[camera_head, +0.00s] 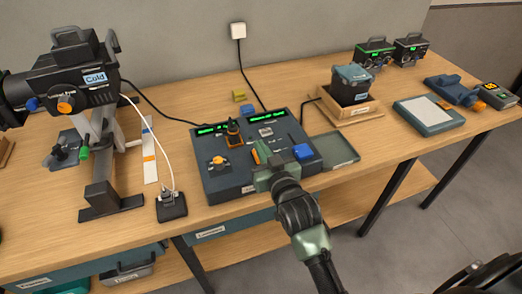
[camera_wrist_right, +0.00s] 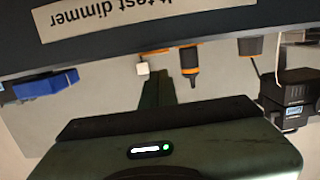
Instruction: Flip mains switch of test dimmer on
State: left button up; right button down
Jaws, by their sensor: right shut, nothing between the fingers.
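The test dimmer (camera_head: 225,187) is a dark blue-grey box at the middle of the bench, with two lit green displays along its back edge. On its top are an orange-ringed knob (camera_head: 217,161), a tall black and orange part (camera_head: 234,133) and a blue block (camera_head: 303,151). My right gripper (camera_head: 262,168) is over its front right part, shut and empty, hiding some of the top. The wrist view shows its label (camera_wrist_right: 150,14) upside down, a small white cube (camera_wrist_right: 143,69) close by the finger (camera_wrist_right: 153,88), and the blue part (camera_wrist_right: 45,85). I cannot tell which is the mains switch, or its position. My left gripper is out of view.
A large black lamp (camera_head: 85,88) on a stand is at the left. A small black box (camera_head: 172,206) with a white cable sits left of the dimmer. A flat tray (camera_head: 336,150) lies at its right, with a wooden tray (camera_head: 348,112) behind. A wall plug (camera_head: 238,30) is above.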

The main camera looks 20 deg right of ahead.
jog(key=shift+f, duration=0.8)
